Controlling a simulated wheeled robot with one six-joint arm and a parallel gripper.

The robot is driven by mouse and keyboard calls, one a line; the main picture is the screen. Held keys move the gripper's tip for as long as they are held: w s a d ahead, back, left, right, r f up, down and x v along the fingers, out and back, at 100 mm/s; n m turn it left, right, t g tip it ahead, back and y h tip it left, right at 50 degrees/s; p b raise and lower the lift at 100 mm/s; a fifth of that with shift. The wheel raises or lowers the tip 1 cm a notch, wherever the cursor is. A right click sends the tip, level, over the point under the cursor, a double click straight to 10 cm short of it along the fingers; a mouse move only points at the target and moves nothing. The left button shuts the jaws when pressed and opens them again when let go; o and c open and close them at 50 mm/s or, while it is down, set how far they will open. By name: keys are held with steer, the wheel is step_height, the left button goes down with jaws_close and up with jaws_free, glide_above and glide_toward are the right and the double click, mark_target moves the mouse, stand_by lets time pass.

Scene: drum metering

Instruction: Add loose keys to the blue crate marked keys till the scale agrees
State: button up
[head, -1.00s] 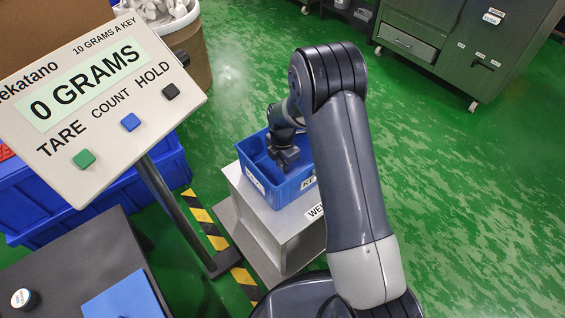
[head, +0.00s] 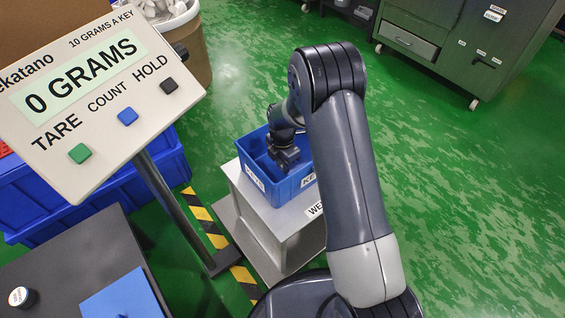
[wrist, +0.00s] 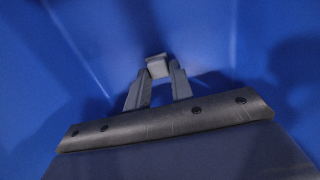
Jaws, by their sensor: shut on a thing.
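The blue crate (head: 291,188) marked keys stands on a grey stand in the head view. My gripper (head: 284,163) reaches down inside it. In the wrist view my gripper (wrist: 159,82) is shut on a small light-grey block-like piece (wrist: 157,66), which looks like a loose key. Blue crate walls and floor (wrist: 215,40) surround it. I cannot tell whether the key touches the crate floor. No other keys show in the part of the crate I see. The scale display (head: 81,75) reads 0 GRAMS, with "10 grams a key" above.
Green TARE (head: 80,153), blue COUNT (head: 127,117) and black HOLD (head: 169,86) buttons sit on the display panel. A bin of pale pieces (head: 165,12) stands behind it. A dark cabinet (head: 440,45) is at upper right. The green floor at right is clear.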

steer(key=shift+f+b, duration=0.4)
steer(key=shift+f, duration=0.25)
stand_by(0.3)
steer(key=o, duration=1)
steer(key=shift+o, duration=0.2)
steer(key=shift+r, duration=0.1)
step_height(320, 180, up, 11)
steer(key=p, duration=0.2)
steer(key=shift+f+p, duration=0.2)
steer(key=shift+p, duration=0.1)
step_height(320, 180, down, 11)
steer(key=b, duration=0.2)
steer(key=shift+r+b, duration=0.2)
steer(key=shift+b, duration=0.1)
steer(key=shift+r, duration=0.25)
